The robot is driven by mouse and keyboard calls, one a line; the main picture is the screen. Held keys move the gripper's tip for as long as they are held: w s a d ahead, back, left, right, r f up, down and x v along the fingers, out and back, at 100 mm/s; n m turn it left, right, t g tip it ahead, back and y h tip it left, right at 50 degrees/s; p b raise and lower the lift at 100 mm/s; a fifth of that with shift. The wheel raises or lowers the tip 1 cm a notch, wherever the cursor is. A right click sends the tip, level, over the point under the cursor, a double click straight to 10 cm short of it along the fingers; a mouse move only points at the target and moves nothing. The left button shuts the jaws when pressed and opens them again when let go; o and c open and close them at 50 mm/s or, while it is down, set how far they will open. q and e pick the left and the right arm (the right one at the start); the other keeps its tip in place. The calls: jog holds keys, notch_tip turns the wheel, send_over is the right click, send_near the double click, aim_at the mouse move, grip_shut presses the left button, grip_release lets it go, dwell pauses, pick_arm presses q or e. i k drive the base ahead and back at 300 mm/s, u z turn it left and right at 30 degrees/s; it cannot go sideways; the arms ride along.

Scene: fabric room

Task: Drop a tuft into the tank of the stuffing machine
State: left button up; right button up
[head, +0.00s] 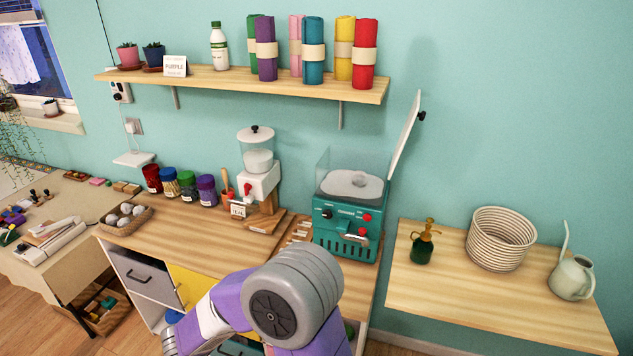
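The stuffing machine is most likely the teal machine (345,237) on the wooden counter, right of centre. It has a clear-walled tank (338,166) on top with a pale, round-looking mass inside. Its lid (405,135) stands open, tilted up on the right side. Several pale tufts (125,216) lie in a wicker basket (122,230) at the counter's left end. One purple and grey arm of mine crosses the bottom centre, in front of the counter. No gripper fingers show, so what they hold cannot be seen.
A white dispenser (258,180) and several colored jars (187,186) stand behind the clear counter middle. A wall shelf (230,82) with fabric rolls hangs above. The right shelf (470,290) holds a spray bottle (422,246), coiled basket (500,240) and watering can (571,279).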

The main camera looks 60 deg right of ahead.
aim_at(339, 189)
jog(key=z, duration=0.8)
jog(key=i, duration=0.85)
jog(key=z, duration=0.95)
